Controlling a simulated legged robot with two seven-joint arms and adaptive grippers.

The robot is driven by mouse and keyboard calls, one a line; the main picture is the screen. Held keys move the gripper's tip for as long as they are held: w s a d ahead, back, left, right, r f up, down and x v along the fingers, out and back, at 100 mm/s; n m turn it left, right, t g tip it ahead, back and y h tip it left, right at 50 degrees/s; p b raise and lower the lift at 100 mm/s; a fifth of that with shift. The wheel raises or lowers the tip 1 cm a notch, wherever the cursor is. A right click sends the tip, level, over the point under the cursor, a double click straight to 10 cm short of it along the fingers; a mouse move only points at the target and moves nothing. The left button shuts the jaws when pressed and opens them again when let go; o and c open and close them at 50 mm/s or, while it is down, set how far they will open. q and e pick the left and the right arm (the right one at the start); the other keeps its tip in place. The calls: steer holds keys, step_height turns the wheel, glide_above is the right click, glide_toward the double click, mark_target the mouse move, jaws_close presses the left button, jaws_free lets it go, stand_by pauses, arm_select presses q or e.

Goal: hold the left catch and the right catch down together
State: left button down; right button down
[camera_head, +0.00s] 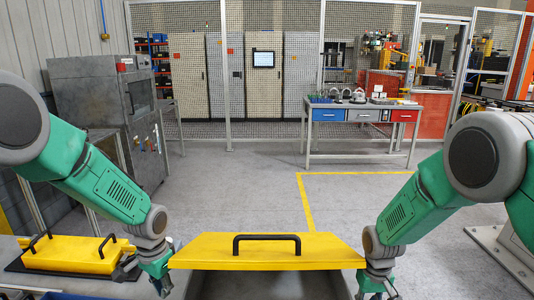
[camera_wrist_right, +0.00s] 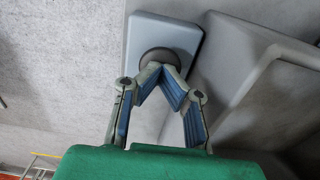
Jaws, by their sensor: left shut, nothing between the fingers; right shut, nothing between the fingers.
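In the right wrist view a dark round catch (camera_wrist_right: 157,55) sits on a blue-grey plate (camera_wrist_right: 150,25). My right gripper (camera_wrist_right: 160,72) is shut and empty, its fingertips at the near edge of this catch; I cannot tell whether they press it. In the head view the right gripper (camera_head: 376,288) points down beside the right end of a yellow plate (camera_head: 270,258) with a black handle (camera_head: 267,239). My left gripper (camera_head: 161,282) is shut and empty, pointing down beside the plate's left end. The left catch cannot be made out in the head view.
A grey box (camera_head: 270,287) lies under the yellow plate. Another yellow piece (camera_head: 70,255) with black handles sits on a dark base at the left. A workbench (camera_head: 365,113) stands far back, a grey machine (camera_head: 105,100) back left. The floor ahead is clear.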

steer(key=shift+r, duration=2.85)
arm_select(q)
steer(key=shift+s, duration=0.1)
